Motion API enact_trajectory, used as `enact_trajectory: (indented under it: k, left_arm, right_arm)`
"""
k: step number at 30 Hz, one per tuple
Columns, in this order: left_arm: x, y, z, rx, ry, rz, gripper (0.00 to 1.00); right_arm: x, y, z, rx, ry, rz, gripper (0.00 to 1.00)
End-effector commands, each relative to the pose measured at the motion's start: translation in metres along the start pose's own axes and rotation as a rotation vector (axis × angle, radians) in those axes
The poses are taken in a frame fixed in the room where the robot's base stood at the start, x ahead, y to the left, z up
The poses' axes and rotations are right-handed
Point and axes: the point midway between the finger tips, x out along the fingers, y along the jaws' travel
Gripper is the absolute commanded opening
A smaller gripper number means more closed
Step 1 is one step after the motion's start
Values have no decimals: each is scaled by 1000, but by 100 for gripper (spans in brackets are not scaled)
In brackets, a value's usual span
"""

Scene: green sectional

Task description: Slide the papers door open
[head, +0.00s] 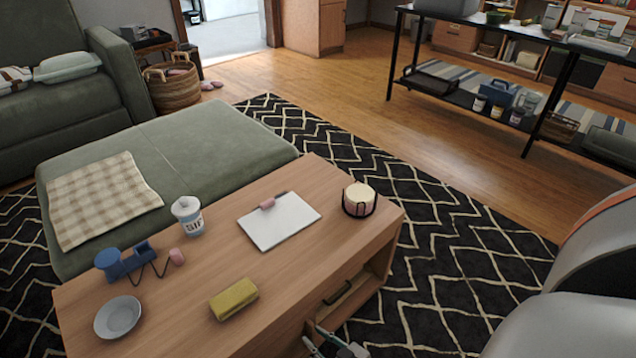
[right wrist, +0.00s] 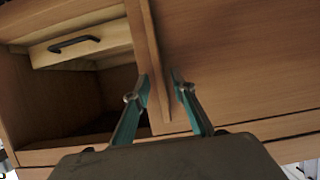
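The low wooden table (head: 290,240) has a front with an open compartment (head: 382,262) and a black-handled drawer (head: 338,292) at its right. In the right wrist view, which looks upside down, the plain papers door panel (right wrist: 240,60) fills the right, beside the compartment (right wrist: 105,95) and drawer (right wrist: 80,50). A raised vertical wooden strip (right wrist: 154,60) runs along the door's edge. My right gripper (head: 335,346) is low at the table front; in the wrist view its fingers (right wrist: 160,80) stand apart, one on each side of the strip. Contact is unclear. My left gripper is out of view.
On the tabletop are a yellow case (head: 233,299), a plate (head: 117,317), a clipboard (head: 280,222), a candle (head: 359,199) and a jar (head: 187,215). A green ottoman (head: 210,150) stands behind. The patterned rug (head: 450,220) to the right is clear.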

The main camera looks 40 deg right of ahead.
Motion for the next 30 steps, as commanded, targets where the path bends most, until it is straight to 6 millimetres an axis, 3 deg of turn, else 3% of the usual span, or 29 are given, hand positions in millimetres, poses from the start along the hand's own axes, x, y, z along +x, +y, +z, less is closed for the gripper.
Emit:
enact_trajectory:
  k: [8,21,30]
  left_arm:
    - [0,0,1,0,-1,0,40]
    - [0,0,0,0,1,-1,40]
    - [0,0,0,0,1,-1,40]
  right_arm:
    - [-20,0,1,0,-1,0,25]
    - [-100,0,1,0,-1,1,25]
    - [-120,0,0,0,0,0,25]
